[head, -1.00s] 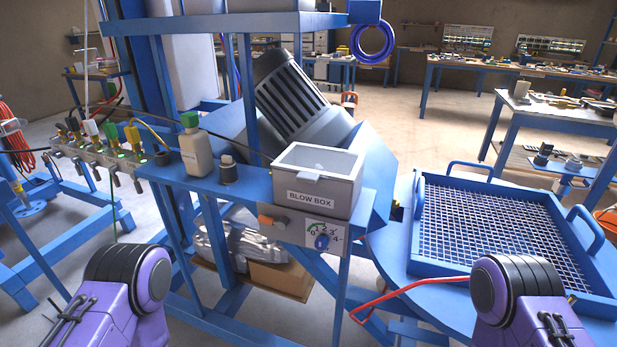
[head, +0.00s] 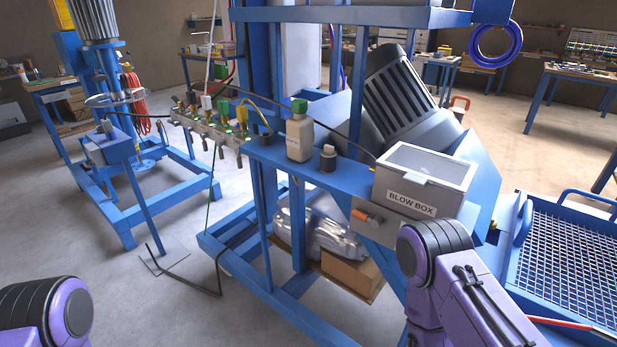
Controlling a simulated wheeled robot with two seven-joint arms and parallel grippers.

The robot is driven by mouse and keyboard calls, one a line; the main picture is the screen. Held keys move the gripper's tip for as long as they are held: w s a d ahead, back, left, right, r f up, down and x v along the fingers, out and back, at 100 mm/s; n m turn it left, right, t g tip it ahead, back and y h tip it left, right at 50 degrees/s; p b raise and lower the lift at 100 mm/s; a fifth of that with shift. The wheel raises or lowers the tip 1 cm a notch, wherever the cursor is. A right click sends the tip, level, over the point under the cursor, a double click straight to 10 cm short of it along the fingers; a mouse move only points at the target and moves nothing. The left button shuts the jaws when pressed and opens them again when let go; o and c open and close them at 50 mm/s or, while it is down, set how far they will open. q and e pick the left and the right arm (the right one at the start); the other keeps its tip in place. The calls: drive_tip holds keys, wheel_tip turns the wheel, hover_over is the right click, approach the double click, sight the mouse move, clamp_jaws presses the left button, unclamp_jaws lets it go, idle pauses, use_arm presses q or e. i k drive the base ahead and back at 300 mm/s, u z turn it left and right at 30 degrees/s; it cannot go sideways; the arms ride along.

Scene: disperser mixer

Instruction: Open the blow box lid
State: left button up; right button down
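The blow box (head: 418,193) is a grey box with a "BLOW BOX" label on its front. It stands on the blue machine frame, right of the middle in the head view. Its lid (head: 430,164) has a clear panel and a small front tab, and lies shut on top. Part of my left arm shows at the bottom left, well away from the box. Neither gripper is in view.
A white bottle with a green cap (head: 299,132) and a small dark bottle (head: 328,158) stand on the frame left of the box. A valve manifold (head: 212,130) is farther left. A blue mesh tray (head: 575,255) is at the right. Open floor lies at lower left.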

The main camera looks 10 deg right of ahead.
sight(415, 179)
drive_tip(key=u, duration=1)
drive_tip(key=i, duration=0.1)
drive_tip(key=z, duration=2.1)
